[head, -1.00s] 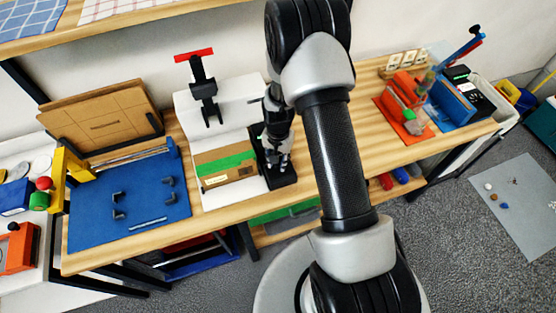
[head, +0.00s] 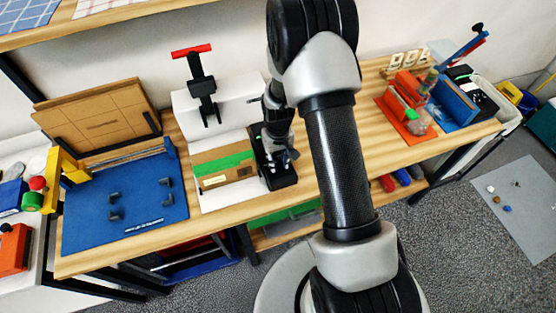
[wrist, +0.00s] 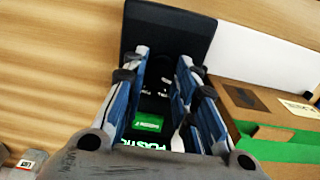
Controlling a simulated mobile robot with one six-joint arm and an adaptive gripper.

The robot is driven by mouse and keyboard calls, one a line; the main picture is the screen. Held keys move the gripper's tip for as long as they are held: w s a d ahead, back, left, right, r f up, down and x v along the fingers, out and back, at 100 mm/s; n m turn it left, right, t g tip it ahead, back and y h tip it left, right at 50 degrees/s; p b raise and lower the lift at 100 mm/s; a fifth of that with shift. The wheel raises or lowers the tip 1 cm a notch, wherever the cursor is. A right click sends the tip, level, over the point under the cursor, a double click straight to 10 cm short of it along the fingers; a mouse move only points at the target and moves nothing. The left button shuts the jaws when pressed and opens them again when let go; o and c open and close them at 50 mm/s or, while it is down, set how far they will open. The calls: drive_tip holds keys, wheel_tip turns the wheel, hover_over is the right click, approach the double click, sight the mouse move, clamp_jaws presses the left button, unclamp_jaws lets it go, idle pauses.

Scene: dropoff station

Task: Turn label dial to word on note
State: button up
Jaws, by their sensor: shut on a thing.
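The black label device (head: 278,178) stands on the bench, right of a cardboard box with green tape (head: 225,165). My gripper (head: 283,156) is over the device, fingers pointing down. In the wrist view my gripper (wrist: 160,100) has its blue-padded fingers on either side of the middle of the device (wrist: 165,35). It is shut on the dial, which is mostly hidden between the fingers. White marks show on the black face, with a small green label (wrist: 148,122) and partly covered green-white lettering that looks like "PLASTIC". I cannot make out a word on a note.
A white stand with a red-handled press (head: 200,85) is behind the box. A blue mat (head: 125,205) with small dark clips lies at left. Orange and blue fixtures (head: 405,115) stand at right. Bare bench lies between the device and those fixtures.

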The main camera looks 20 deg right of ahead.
sight(278, 162)
idle(0.3)
drive_tip(key=o, duration=1.1)
wheel_tip(278, 162, up, 12)
drive_tip(key=shift+r, duration=0.1)
idle(0.6)
